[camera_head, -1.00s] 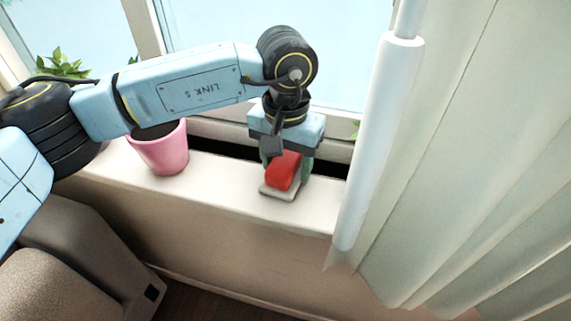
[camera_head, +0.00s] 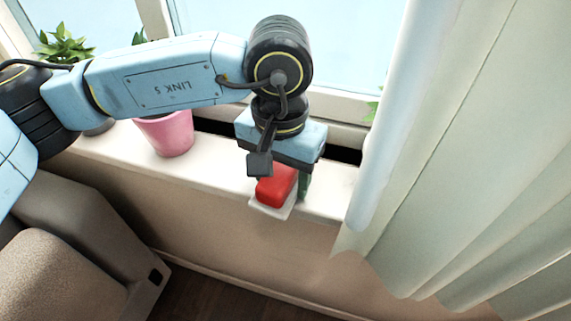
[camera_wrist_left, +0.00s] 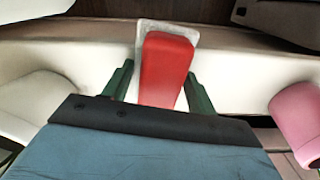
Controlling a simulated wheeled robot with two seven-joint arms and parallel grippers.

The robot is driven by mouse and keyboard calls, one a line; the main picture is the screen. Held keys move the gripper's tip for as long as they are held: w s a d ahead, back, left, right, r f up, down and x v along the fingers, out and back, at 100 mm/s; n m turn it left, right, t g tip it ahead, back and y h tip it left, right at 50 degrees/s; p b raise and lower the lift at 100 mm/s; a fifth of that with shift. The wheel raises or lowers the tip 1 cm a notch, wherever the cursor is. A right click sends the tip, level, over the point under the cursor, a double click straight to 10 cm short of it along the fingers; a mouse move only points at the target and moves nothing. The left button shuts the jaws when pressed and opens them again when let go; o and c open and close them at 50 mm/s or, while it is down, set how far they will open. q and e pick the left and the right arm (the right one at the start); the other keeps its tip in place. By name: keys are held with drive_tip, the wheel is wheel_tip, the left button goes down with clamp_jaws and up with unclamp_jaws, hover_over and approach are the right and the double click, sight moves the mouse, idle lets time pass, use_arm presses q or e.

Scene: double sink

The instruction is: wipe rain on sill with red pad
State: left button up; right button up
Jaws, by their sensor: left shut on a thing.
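The red pad (camera_head: 272,190) has a red block on top and a pale, flat base. My left gripper (camera_head: 286,184) is shut on it, with one green finger showing beside the red block. In the left wrist view the red pad (camera_wrist_left: 165,68) sits between both green fingers (camera_wrist_left: 158,90). The pad is at the front edge of the white sill (camera_head: 215,177), and its base seems to reach that edge. I cannot tell whether the base touches the sill. No rain drops can be made out on the sill. My right gripper is not in view.
A pink pot (camera_head: 167,134) stands on the sill left of the gripper, under my arm. A pale curtain (camera_head: 460,150) hangs close on the right. A beige armchair (camera_head: 75,235) stands in front at lower left. The window is behind.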

use_arm(q)
drive_tip(key=shift+s+a+f, duration=0.1)
drive_tip(key=shift+s+f, duration=0.05)
drive_tip(key=shift+s, duration=0.1)
drive_tip(key=shift+r+p, duration=0.9)
drive_tip(key=shift+r, duration=2.25)
drive_tip(key=shift+w, duration=0.1)
drive_tip(key=shift+r+p, duration=0.35)
drive_tip(key=shift+r, duration=1.15)
